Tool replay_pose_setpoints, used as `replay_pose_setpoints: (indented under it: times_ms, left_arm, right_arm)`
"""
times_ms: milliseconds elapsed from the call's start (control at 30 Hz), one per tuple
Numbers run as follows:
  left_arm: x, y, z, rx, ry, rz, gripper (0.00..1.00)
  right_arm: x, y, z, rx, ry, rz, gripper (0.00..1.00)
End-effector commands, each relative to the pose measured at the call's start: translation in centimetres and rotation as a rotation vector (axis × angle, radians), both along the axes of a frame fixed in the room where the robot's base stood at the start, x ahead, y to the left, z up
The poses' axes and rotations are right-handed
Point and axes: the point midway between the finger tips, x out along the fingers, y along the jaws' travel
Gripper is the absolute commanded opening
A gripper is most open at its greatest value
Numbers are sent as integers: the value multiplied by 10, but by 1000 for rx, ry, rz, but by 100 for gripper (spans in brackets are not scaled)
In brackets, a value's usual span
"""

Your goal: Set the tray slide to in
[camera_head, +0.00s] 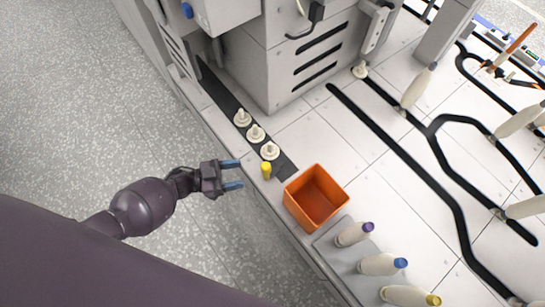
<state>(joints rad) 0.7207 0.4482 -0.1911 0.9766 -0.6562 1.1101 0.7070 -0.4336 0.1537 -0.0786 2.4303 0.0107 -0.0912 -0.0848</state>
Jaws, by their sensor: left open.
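A long dark strip (220,92), which looks like the tray slide, runs along the table's left edge beside the grey machine. Several white bobbins (256,133) stand on it in a row towards its near end. A small yellow upright peg (266,171) stands at the strip's near left edge; I cannot tell if it is joined to the strip. My left gripper (241,174) is open and empty, its two blue fingers pointing right towards the yellow peg, with a gap between. My right gripper is not in view.
An orange open box (292,207) stands just right of the strip's near end. A grey tray (336,264) with bottle-like spools lies below it. The large grey machine (285,62) rises behind the bobbins. Black tracks (400,157) cross the white table at right. The floor at left is clear.

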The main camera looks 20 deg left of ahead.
Motion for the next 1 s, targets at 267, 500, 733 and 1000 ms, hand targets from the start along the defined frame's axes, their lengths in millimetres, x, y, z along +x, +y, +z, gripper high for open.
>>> replay_pose_setpoints:
  times_ms: [267, 500, 733, 1000]
  left_arm:
    - [15, -27, 1, -4, -2, -2, 57]
    - [35, -63, 0, -4, -1, -1, 57]
    - [48, -86, 0, -2, 0, 0, 57]
    - [54, -94, 1, -1, -3, 0, 57]
  right_arm:
    - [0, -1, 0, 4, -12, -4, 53]
    - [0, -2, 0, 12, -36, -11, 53]
    - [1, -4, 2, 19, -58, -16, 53]
    - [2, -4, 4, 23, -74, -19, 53]
